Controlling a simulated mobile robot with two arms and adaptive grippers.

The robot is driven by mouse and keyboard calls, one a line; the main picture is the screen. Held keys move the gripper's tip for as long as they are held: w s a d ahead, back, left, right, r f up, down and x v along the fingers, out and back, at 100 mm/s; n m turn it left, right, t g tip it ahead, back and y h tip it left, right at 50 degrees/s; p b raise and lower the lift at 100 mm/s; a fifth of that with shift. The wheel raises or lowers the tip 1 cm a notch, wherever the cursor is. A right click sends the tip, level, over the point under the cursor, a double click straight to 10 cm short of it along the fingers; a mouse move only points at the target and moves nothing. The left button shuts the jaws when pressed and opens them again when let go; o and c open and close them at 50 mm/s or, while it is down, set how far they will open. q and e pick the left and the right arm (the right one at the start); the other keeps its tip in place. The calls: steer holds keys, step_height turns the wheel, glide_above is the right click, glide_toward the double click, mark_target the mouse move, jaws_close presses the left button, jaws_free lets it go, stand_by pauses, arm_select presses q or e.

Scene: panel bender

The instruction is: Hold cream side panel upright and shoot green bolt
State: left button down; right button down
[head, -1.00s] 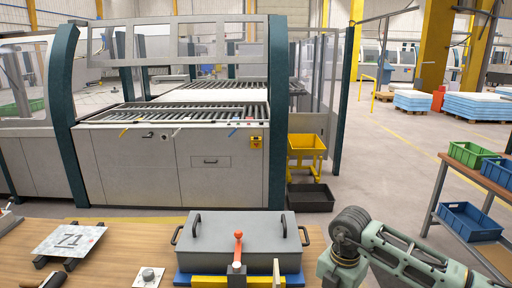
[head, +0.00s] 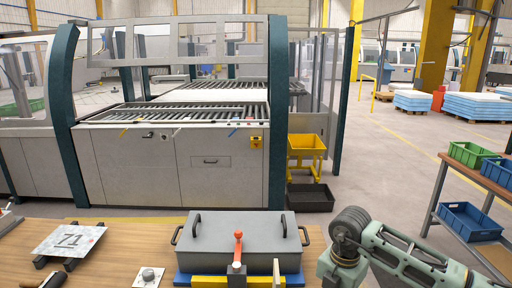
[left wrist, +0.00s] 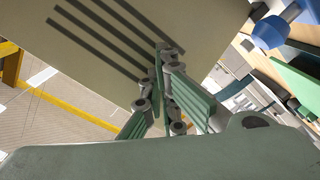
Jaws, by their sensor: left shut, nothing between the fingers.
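A large cream-tan panel face (left wrist: 125,25), likely the cream side panel, fills the top middle of the left wrist view. Several dark parallel stripes cross it; I cannot tell whether they are slots or shadows. My left gripper (left wrist: 162,58) is shut and empty, its tips in front of this face; I cannot tell if they touch it. A green piece (left wrist: 299,78) and a blue part (left wrist: 270,32) show at the right of that view. I cannot make out a green bolt. In the head view neither gripper shows, only my right arm's links at lower right.
On the wooden bench (head: 125,240) are a grey lidded box (head: 240,243) with black handles, a red-knobbed clamp (head: 238,250) and a plate marked 71 (head: 70,240). The panel bender (head: 205,165) stands beyond.

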arm_select(q)
steer(key=shift+w, duration=2.3)
steer(key=shift+w+r, duration=0.1)
steer(key=shift+w, duration=0.95)
